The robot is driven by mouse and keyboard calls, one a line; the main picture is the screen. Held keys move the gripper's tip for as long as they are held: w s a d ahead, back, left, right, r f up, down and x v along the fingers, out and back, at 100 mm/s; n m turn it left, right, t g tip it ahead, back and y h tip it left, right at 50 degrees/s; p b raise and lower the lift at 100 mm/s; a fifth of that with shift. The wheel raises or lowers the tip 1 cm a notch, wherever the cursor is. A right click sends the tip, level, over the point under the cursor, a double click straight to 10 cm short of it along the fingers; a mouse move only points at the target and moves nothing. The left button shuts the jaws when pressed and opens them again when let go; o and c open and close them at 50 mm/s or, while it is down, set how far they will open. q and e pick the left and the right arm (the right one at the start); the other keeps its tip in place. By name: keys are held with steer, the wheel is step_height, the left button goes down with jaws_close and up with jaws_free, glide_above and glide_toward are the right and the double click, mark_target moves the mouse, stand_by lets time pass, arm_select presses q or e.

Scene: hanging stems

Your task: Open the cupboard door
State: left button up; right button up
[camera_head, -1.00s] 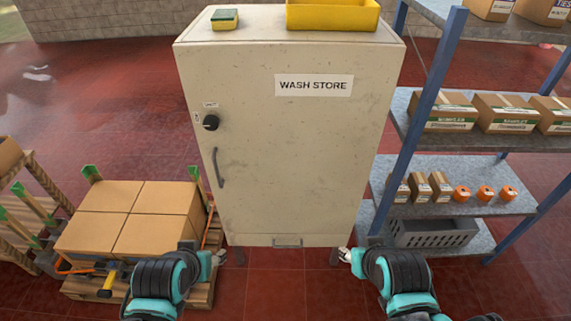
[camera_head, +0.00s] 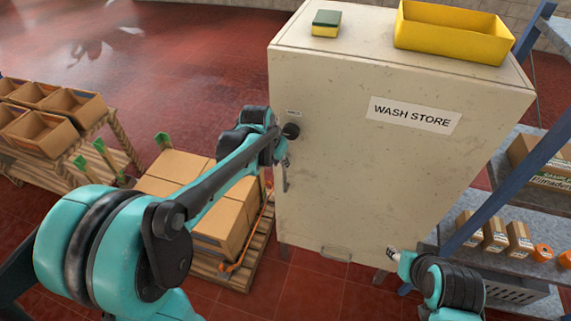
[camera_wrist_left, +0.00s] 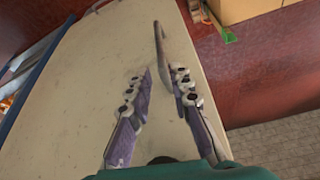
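The cream cupboard door (camera_head: 355,165), labelled WASH STORE, looks shut. A black round knob (camera_head: 291,130) sits at its upper left, with a grey vertical handle (camera_head: 285,180) below it. My left gripper (camera_head: 284,158) is at the door's left side, partly hidden by its own arm. In the left wrist view its two fingers (camera_wrist_left: 162,76) are apart, with the handle (camera_wrist_left: 160,42) in line with the gap and its near end by the fingertips. I cannot tell whether they touch it. My right gripper (camera_head: 393,254) is low near the cupboard's bottom right, too small to read.
A yellow bin (camera_head: 453,38) and a sponge (camera_head: 326,23) stand on the cupboard top. A pallet with cartons (camera_head: 175,172) is close at the left. A blue-framed shelf (camera_head: 515,185) stands at the right. Open boxes (camera_head: 45,125) are at far left.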

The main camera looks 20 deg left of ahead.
arm_select(q)
steer(key=b+x, duration=0.4)
steer(key=x, duration=0.8)
steer(key=shift+w, duration=0.25)
jaws_close()
